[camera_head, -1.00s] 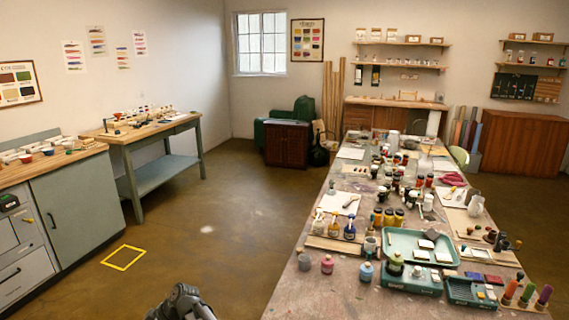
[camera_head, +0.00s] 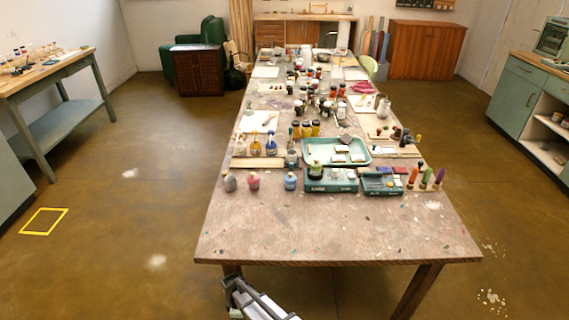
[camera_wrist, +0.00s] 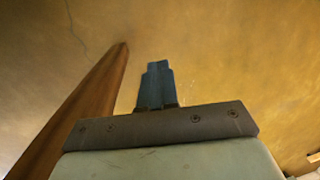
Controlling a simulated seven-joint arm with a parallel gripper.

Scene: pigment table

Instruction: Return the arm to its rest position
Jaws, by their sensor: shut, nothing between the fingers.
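My gripper (camera_wrist: 157,70) shows in the wrist view as blue-grey fingers pressed together, with nothing held. It points over bare brown floor, beside a brown wooden leg (camera_wrist: 90,105) at the left. In the head view part of my arm shows at the bottom edge, low in front of the long work table (camera_head: 330,230). I cannot make out the fingertips there.
The table's front strip is bare. Behind it stand small jars, a green tray (camera_head: 310,150) and teal boxes (camera_head: 330,186). A side bench (camera_head: 45,75) is at the left, a cabinet (camera_head: 520,95) at the right. A yellow square (camera_head: 43,221) marks open floor.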

